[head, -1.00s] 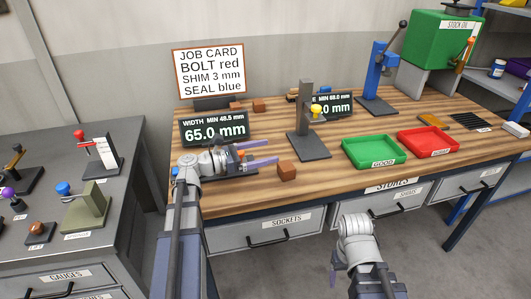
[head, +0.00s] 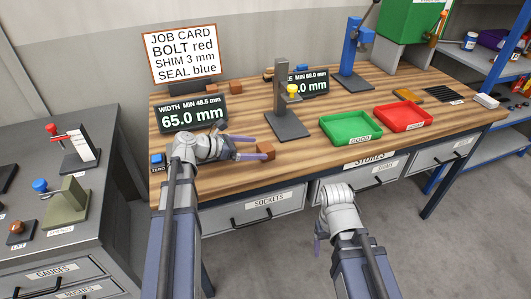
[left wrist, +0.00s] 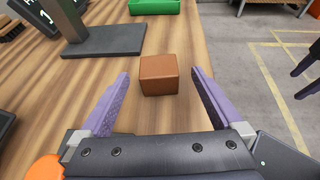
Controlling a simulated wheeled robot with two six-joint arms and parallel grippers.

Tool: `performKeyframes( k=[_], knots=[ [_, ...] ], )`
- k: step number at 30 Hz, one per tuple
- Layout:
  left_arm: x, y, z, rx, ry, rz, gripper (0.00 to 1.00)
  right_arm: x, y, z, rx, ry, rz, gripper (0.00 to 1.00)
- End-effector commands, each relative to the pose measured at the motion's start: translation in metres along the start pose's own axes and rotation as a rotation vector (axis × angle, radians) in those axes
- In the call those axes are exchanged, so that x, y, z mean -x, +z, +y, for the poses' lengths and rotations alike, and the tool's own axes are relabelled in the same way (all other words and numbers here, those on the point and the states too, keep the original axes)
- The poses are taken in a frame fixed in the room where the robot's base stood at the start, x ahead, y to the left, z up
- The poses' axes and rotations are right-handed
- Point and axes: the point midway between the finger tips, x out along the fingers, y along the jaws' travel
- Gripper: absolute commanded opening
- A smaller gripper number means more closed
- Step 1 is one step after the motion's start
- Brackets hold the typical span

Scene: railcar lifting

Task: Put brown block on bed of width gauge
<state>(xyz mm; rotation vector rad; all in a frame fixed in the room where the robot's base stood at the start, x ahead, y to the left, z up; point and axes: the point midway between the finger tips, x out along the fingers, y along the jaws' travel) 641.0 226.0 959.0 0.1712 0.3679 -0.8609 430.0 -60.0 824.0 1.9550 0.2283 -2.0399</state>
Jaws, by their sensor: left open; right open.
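A brown block (head: 265,151) sits on the wooden bench near its front edge. In the left wrist view the brown block (left wrist: 159,74) lies between the tips of my left gripper's purple fingers, with a gap on each side. My left gripper (head: 259,147) is open and low over the bench. The width display (head: 192,112) reads 65.0 mm. The width gauge's bed is not clearly seen; my left arm covers the bench in front of the display. An orange part (left wrist: 45,168) shows at the wrist view's lower left. My right gripper (head: 318,236) is open and empty, in front of the drawers.
A dark-based stand (head: 285,123) with a yellow knob is just beyond the block. Green (head: 350,128) and red (head: 402,116) trays lie to the right. A blue ZERO button (head: 157,159) is at the left edge.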

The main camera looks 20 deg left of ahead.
Motion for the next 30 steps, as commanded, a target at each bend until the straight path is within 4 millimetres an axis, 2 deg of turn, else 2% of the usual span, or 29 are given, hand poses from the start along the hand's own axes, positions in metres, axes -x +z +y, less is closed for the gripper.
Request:
performKeyframes(
  k=[10, 18, 30],
  knots=[
    [-0.045, -0.002, 0.003, -0.001, -0.002, -0.001, 1.0, -0.019, -0.001, -0.002, 0.0, 0.0, 0.0, 0.74],
    [-0.05, 0.0, 0.002, 0.0, 0.001, -0.001, 1.0, -0.019, -0.001, -0.002, 0.0, 0.0, 0.0, 0.74],
    [-0.049, 0.0, 0.002, 0.0, 0.0, -0.001, 0.56, -0.019, -0.001, -0.002, 0.0, 0.0, 0.0, 0.74]
  ],
)
